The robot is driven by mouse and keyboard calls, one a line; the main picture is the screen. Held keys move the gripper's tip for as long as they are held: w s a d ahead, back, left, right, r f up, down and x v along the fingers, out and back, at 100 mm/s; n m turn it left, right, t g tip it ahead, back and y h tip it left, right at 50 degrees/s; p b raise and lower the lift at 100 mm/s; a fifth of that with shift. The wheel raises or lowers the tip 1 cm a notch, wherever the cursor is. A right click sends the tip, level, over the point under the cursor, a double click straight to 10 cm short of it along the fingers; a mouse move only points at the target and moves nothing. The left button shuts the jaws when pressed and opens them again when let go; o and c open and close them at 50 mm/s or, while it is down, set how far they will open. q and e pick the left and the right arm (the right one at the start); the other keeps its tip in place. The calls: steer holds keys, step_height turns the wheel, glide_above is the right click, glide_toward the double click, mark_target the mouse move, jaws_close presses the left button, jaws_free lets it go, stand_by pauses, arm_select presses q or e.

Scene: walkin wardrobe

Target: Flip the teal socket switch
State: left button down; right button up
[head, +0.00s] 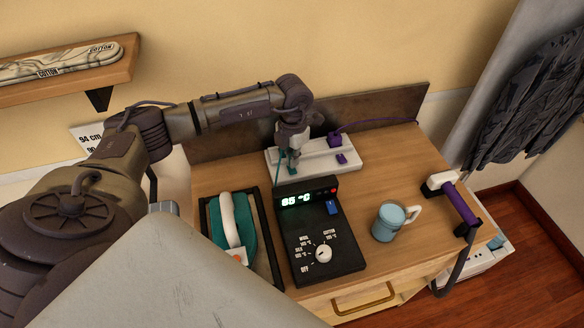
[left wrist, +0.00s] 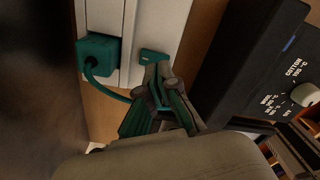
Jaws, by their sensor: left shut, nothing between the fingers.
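A white power strip (head: 350,148) lies at the back of the wooden table. It carries a purple plug (head: 335,139) and a purple switch (head: 342,158) on its right half. In the left wrist view, a teal plug (left wrist: 99,52) with a teal cord sits in the strip, and the teal socket switch (left wrist: 153,57) is beside it. My left gripper (head: 292,168) is over the strip's left part. In the left wrist view, its shut, empty fingertips (left wrist: 160,76) are right by the teal switch; I cannot tell whether they touch it. My right gripper is not in view.
A black control box (head: 335,255) with a lit display and white knob stands in front of the strip. A teal iron (head: 235,225) rests in a dark tray at left. A blue mug (head: 386,225) and a purple-handled item (head: 460,203) are at right. A dark backboard (head: 385,105) rises behind.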

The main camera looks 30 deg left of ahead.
mark_target(292, 171)
arm_select(q)
steer(key=shift+f+b, duration=0.3)
steer(key=shift+f, duration=0.15)
stand_by(0.5)
steer(key=shift+s+f+b, duration=0.1)
steer(key=shift+f+b, duration=0.85)
steer(key=shift+f, duration=0.15)
stand_by(0.4)
steer(key=shift+r, duration=0.15)
steer(key=shift+r+p, duration=0.8)
steer(key=shift+r, duration=0.1)
steer(key=shift+r+p, duration=1.5)
steer(key=shift+r, duration=1.05)
steer(key=shift+f, duration=0.1)
